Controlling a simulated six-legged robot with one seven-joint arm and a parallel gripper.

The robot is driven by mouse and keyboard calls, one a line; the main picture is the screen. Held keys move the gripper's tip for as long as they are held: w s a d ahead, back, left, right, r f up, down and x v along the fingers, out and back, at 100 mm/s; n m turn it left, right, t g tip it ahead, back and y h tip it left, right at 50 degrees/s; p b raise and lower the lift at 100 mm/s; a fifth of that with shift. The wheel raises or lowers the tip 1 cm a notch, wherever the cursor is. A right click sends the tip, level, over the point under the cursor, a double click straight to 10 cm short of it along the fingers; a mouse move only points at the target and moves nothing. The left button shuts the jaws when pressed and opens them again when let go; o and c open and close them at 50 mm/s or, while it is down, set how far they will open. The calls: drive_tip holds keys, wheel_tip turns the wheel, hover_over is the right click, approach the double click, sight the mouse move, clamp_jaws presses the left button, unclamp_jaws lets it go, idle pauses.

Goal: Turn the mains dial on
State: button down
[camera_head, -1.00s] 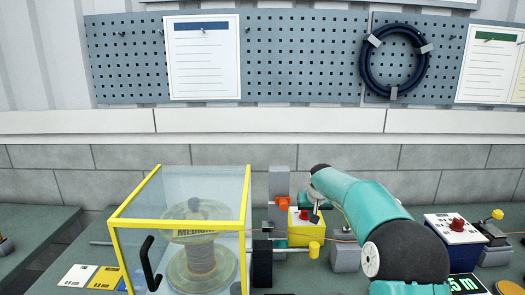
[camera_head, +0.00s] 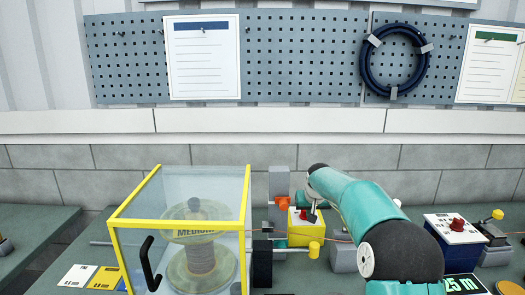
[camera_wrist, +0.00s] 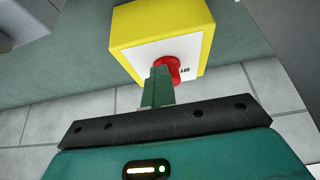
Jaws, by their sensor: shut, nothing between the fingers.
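A yellow box (camera_wrist: 150,30) with a white face carries a red dial (camera_wrist: 170,69) in the wrist view. The box also shows in the head view (camera_head: 302,240), behind the spool cover's right side, with its dial (camera_head: 304,215) small and partly hidden by my gripper. Dark lettering beside the dial is partly covered and unreadable. My gripper (camera_wrist: 160,72) has its green fingers shut together, with the tips at the dial and overlapping its left part. I cannot tell whether they touch it. The dial's pointing direction is hidden.
A clear yellow-framed cover (camera_head: 180,224) with a black handle stands over a spool (camera_head: 200,260). An orange-red part (camera_head: 282,203) sits on a grey post left of the box. A second box with a red knob (camera_head: 457,224) stands at right. A grey wall closes the back.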

drive_tip(key=shift+a, duration=0.8)
drive_tip(key=shift+s, duration=0.4)
wheel_tip(320, 180, up, 6)
idle(0.4)
